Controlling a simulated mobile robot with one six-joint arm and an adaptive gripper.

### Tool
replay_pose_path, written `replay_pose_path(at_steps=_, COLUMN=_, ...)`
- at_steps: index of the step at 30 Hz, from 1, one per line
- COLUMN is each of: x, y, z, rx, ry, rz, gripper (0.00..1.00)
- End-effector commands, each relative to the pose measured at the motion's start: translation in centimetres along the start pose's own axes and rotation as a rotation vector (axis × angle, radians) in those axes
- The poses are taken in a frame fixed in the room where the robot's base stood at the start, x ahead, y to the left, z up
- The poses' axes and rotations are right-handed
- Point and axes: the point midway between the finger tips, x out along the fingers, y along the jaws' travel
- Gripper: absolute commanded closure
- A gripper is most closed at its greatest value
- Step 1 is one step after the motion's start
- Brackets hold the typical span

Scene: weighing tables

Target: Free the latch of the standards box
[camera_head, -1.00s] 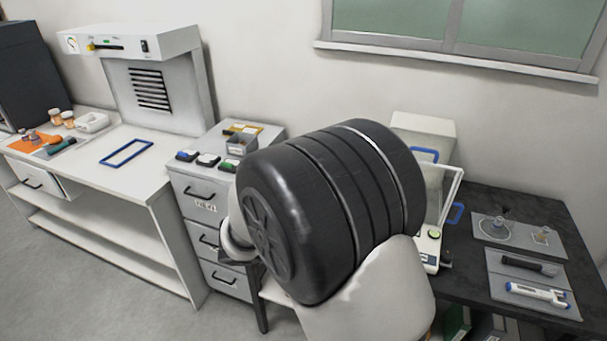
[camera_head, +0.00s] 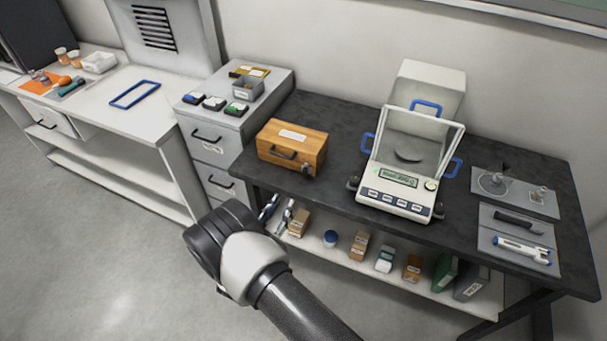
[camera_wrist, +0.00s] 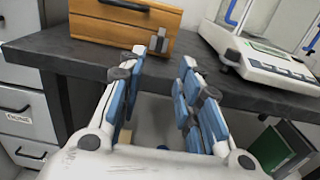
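The standards box (camera_head: 306,150) is a wooden box with a white label and a dark handle on its front. It sits closed on the left part of the dark table. Its small grey latch (camera_head: 308,170) is at the right end of the front face. The wrist view shows the box's lower front (camera_wrist: 120,30) and the latch (camera_wrist: 161,41) near my fingertips. My gripper (camera_wrist: 170,58) is open, its blue-padded fingers apart with nothing between them. It points at the table's front edge, below and in front of the latch. Contact with the latch cannot be told.
The dark table (camera_head: 340,112) has its front edge close to my fingers. A balance (camera_head: 398,185) with raised glass and blue handles stands right of the box. A grey drawer cabinet (camera_head: 215,150) is on the left. Bottles and small boxes fill the lower shelf (camera_head: 400,282).

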Motion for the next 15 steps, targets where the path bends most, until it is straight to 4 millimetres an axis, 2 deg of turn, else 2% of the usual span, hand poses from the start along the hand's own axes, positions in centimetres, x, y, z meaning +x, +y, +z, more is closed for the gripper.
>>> replay_pose_path(at_steps=3, x=2.8, y=-0.2, z=-0.1, rx=0.003, ry=-0.001, rz=-0.007, gripper=0.68)
replay_pose_path(at_steps=15, x=11.3, y=-0.3, z=-0.1, rx=0.003, ry=-0.001, rz=-0.007, gripper=0.68)
